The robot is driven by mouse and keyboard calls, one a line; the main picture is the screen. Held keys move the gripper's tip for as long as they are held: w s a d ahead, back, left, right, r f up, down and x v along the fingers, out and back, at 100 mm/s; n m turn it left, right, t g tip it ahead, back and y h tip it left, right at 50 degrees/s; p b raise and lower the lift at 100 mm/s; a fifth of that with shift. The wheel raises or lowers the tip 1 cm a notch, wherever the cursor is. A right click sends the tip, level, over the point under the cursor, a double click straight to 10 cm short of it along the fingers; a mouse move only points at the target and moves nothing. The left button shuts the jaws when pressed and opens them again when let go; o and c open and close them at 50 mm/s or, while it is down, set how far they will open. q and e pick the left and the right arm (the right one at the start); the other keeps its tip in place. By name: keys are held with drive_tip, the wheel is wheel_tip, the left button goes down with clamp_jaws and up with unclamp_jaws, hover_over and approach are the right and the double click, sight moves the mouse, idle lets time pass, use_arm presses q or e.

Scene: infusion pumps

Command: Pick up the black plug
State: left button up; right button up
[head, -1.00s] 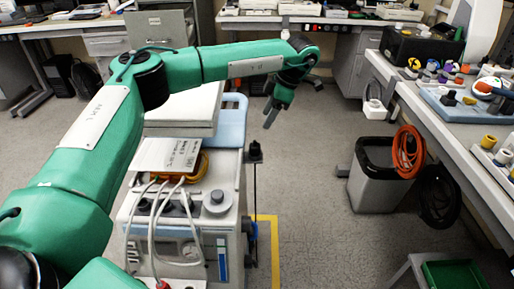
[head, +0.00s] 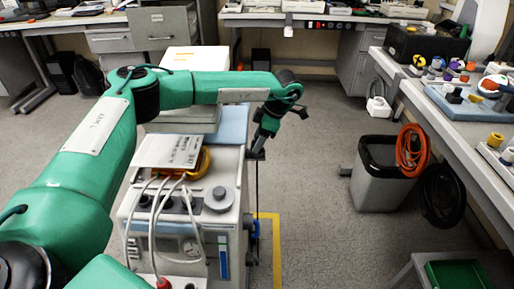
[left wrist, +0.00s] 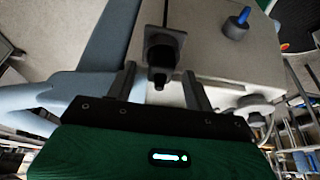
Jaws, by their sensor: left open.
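The black plug (left wrist: 163,48) shows in the left wrist view, upright in line with the gap between my fingers, beside the pale equipment casing. In the head view it is mostly hidden by my left gripper (head: 258,146) at the right edge of the pump cart (head: 238,215). My left gripper is open, with its fingers (left wrist: 160,74) on either side of the plug's line in the left wrist view. I cannot tell whether a finger touches it. My right gripper is not in view.
White cables (head: 155,215) and a grey knob (head: 219,199) sit on the cart front. A grey bin (head: 378,187) stands to the right, near a bench with several parts. The floor between is clear.

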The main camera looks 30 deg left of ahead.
use_arm(q)
drive_tip(key=c, duration=1.1)
clamp_jaws()
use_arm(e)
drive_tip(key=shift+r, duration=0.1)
use_arm(q)
drive_tip(key=shift+r, duration=0.1)
